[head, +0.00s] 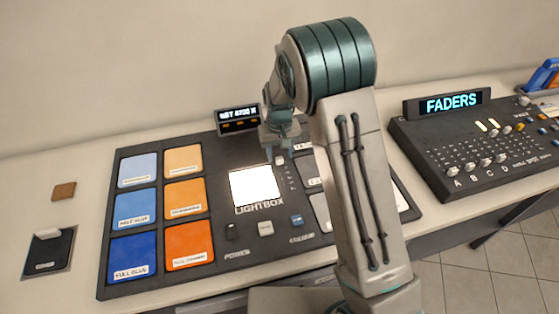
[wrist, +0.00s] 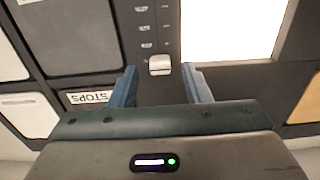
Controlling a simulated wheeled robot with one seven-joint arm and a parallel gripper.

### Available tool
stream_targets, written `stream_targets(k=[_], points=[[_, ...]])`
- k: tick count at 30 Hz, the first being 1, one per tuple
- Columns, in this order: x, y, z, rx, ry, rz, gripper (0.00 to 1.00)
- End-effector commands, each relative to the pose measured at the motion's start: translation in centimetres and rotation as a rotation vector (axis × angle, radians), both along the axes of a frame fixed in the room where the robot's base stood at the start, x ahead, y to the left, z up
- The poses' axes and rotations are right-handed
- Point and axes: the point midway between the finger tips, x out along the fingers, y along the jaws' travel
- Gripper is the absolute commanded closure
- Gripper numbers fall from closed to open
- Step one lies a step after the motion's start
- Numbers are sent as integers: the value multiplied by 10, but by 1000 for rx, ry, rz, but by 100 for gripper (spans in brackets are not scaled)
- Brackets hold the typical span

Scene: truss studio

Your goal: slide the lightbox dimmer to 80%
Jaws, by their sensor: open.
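The lightbox (head: 254,187) is a bright white square on a dark console; its white panel also shows in the wrist view (wrist: 228,25). The dimmer's pale slider knob (wrist: 159,65) sits in a slot beside the lightbox, with tick marks and small labels along it. In the head view the knob (head: 280,160) is near the far end of its slot, just below my gripper (head: 280,143). In the wrist view my gripper (wrist: 160,84) is open, with one finger on each side of the knob's line. The fingertips look just short of the knob; contact cannot be told.
Blue and orange swatches (head: 160,210) fill the console's left side. A small display (head: 238,120) stands behind it. My arm hides part of the console's right side. A fader board (head: 480,145) with a FADERS sign (head: 452,103) is at right. A dark pad (head: 48,252) lies at left.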

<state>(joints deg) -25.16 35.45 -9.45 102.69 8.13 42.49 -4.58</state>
Motion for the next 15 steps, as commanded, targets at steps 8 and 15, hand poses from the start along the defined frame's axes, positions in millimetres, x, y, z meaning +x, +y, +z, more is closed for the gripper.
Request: stream_targets(k=[8, 15], points=[[0, 0, -15, -1, 1, 0, 56], [0, 0, -14, -1, 0, 0, 62]])
